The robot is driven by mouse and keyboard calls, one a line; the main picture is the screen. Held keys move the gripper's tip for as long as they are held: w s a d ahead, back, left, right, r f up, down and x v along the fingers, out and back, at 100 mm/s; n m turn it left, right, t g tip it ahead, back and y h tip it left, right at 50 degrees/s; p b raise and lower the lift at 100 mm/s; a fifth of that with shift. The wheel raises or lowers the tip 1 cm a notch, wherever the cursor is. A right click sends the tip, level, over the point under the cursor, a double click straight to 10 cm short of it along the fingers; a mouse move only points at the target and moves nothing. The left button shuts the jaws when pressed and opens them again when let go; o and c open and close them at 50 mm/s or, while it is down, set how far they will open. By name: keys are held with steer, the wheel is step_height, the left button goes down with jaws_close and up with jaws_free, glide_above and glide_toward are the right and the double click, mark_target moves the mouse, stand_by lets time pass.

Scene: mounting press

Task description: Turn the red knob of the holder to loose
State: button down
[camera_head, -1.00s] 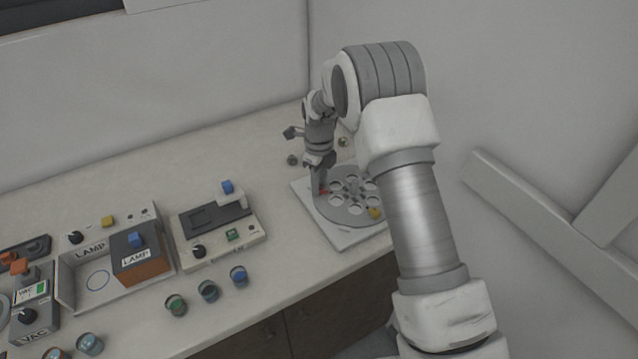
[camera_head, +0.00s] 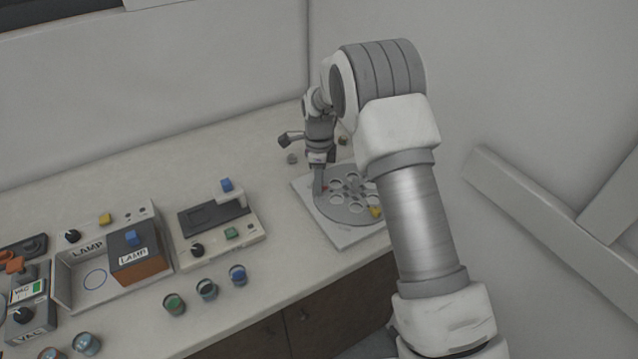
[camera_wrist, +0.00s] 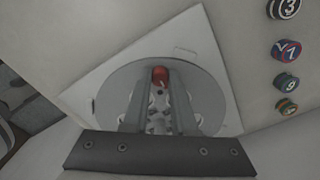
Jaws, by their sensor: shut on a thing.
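The holder is a round grey disc with several round holes (camera_head: 350,212) on a white square base (camera_head: 343,238). The red knob (camera_wrist: 160,75) sits near the disc's edge, between my fingertips in the wrist view. In the head view only a bit of red shows beside the fingers. My gripper (camera_head: 319,190) points down at the left of the disc, and its jaws (camera_wrist: 160,82) are shut on the red knob. A yellow knob (camera_head: 376,212) stands on the front right of the disc. The fingers hide part of the disc in the wrist view.
Left of the holder stands a device with a blue knob (camera_head: 227,185), then the LAMP box (camera_head: 88,250) and the VAC unit (camera_head: 30,325). Several small round pots (camera_head: 207,290) stand along the front edge. My arm hides the holder's right side.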

steer(key=n, duration=0.6)
steer(key=shift+n+b, duration=0.3)
steer(key=shift+b, duration=0.1)
steer(key=n, duration=1.2)
steer(key=shift+n+b, duration=0.3)
steer(key=shift+b, duration=0.05)
steer(key=n, duration=0.5)
steer(key=shift+n, duration=0.3)
steer(key=n, duration=0.6)
steer(key=shift+r+p, duration=0.1)
steer(key=shift+p, duration=0.3)
steer(key=n+p, duration=0.1)
steer(key=n, duration=0.4)
steer(key=shift+n, duration=0.3)
steer(key=n+p, duration=0.1)
steer(key=n, duration=0.5)
steer(key=n+p, duration=0.1)
steer(key=n, duration=0.4)
steer(key=shift+n+p, duration=0.4)
